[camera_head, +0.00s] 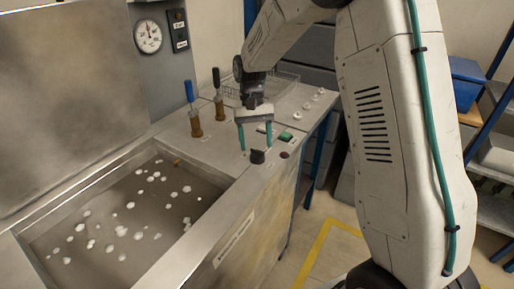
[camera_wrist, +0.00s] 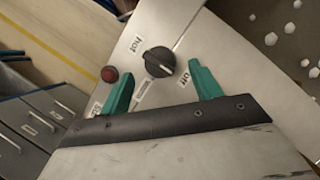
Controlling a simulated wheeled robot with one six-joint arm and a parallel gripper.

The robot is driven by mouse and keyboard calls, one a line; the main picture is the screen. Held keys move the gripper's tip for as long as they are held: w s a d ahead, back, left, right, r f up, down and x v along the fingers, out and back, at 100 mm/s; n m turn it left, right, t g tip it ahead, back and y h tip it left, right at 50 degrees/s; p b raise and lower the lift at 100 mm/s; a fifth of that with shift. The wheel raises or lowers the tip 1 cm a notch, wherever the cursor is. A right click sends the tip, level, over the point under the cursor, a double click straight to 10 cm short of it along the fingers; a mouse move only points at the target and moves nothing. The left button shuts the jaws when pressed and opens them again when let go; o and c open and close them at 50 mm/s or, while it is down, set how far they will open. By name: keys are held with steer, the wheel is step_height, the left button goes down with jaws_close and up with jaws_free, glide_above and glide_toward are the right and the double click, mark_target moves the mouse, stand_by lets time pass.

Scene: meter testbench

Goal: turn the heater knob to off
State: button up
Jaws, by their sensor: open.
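The heater knob (camera_head: 257,156) is a round black knob on the metal bench top, near the front edge by the basin's corner. In the wrist view the knob (camera_wrist: 159,61) has a pale pointer line, with a "hot" label above left and an "off" label below right. The line appears to run between upper left and lower right; which end is the pointer I cannot tell. My gripper (camera_head: 255,137) is above and behind the knob with its teal fingers pointing down. In the wrist view my gripper (camera_wrist: 160,80) is open, its fingers either side of and short of the knob, not visibly touching it.
A dark red button (camera_wrist: 109,74) sits beside the knob. A green switch (camera_head: 285,136) is just right of my gripper. Two upright levers (camera_head: 193,110) stand to the left. The open basin (camera_head: 60,215) with white floating pieces lies at lower left. A gauge (camera_head: 148,36) hangs behind.

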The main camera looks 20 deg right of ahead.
steer(key=shift+v, duration=2.4)
